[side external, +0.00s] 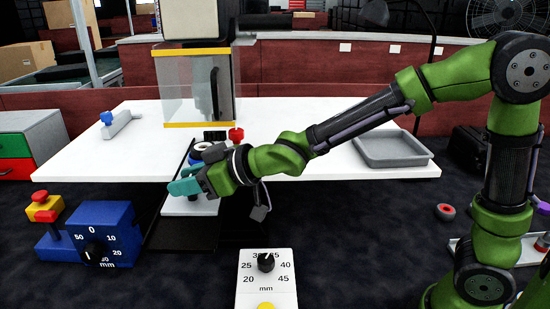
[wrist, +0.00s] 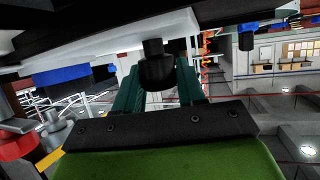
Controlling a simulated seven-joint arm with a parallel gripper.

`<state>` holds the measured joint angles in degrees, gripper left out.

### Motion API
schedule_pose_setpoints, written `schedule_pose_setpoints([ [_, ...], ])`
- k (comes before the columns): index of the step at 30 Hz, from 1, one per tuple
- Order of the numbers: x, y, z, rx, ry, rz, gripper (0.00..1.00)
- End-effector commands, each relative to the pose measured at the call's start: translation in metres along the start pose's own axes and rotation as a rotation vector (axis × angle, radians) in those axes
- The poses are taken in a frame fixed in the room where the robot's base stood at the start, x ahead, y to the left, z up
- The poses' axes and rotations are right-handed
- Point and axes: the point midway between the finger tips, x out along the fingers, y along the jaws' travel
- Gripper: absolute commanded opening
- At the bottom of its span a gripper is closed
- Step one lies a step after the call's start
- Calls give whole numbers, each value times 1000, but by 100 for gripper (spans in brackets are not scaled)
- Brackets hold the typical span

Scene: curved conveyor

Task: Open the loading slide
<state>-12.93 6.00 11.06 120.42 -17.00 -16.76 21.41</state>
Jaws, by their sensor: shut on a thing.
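The loading slide (side external: 190,208) shows in the side view as a white plate on a dark track (side external: 184,236), running forward from the white table. My gripper (side external: 184,184) has teal fingers and is at the slide, covering part of it. In the wrist view my gripper (wrist: 157,85) is shut on a dark rounded handle (wrist: 157,66), which sits between the two teal fingers. The handle joins a pale plate (wrist: 120,40) at the top of that view. In the side view my fingers and wrist hide the handle.
A blue dial box (side external: 105,222) and a yellow block with a red button (side external: 42,205) stand left of the track. A white dial panel (side external: 266,285) is in front. A clear guarded enclosure (side external: 190,95) stands behind. A grey tray (side external: 392,148) lies on the table (side external: 290,135) at right.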

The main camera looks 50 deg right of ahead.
Motion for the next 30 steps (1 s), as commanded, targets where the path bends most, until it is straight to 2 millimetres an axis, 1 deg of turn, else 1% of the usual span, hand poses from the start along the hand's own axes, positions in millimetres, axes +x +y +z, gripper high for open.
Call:
schedule_pose_setpoints([
  [1, -3, -11, 0, -2, 1, -5, 0],
  [3, -6, -24, 2, -1, 0, -5, 0],
  [15, -23, -90, 9, -2, 1, -6, 0],
  [21, -28, -114, 12, -2, 1, -4, 0],
  [24, -30, -122, 12, -2, 1, -3, 0],
  [30, -33, -132, 13, -1, 1, -2, 0],
])
